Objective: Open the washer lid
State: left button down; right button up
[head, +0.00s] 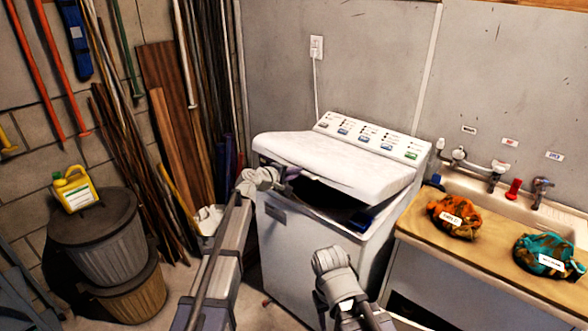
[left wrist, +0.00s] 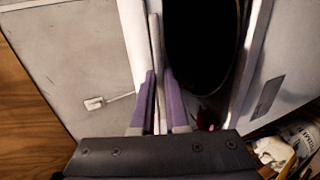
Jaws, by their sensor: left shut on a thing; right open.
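The white washer (head: 290,245) stands against the back wall. Its lid (head: 345,160) is partly raised and tilted, with a dark gap under its front edge. My left gripper (head: 290,173) is at the lid's front left, shut on the lid's edge. In the left wrist view its purple fingers (left wrist: 158,80) pinch the thin lid edge (left wrist: 155,35), and the dark tub opening (left wrist: 200,45) shows beside them. My right gripper (head: 345,300) is low in front of the washer, apart from it and open; its fingertips are hard to make out.
A wooden counter (head: 420,238) with a sink, an orange bundle (head: 455,217) and a teal bundle (head: 543,255) stands close on the right. Lidded bins (head: 105,250), a yellow jug (head: 75,188) and leaning boards (head: 165,125) fill the left side.

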pick_arm(q)
jog(key=shift+g+y, duration=0.6)
jog(key=shift+g, duration=0.1)
jog(key=w+r+p, duration=0.1)
jog(key=r+p, duration=0.2)
jog(key=d+r+p, duration=0.1)
jog(key=r+p, duration=0.2)
jog(key=p, duration=0.1)
jog(key=w+d+r+p, duration=0.1)
jog(key=r+p, duration=0.2)
jog(key=shift+w+r+p, duration=0.2)
jog(key=shift+w+p, duration=0.15)
jog(key=shift+w+d+r+p, duration=0.25)
jog(key=shift+w+r+p, duration=0.05)
jog(key=shift+r+p, duration=0.4)
jog(key=shift+w+d+r+p, duration=0.25)
jog(key=shift+w+r+p, duration=0.05)
jog(key=shift+r+p, duration=0.4)
jog(key=c, duration=0.9)
grip_release()
jog(key=p+v, duration=0.3)
jog(key=v, duration=0.4)
jog(key=shift+s+a+r+p, duration=0.15)
jog(key=shift+s+a+p, duration=0.1)
jog(key=shift+s+p, duration=0.1)
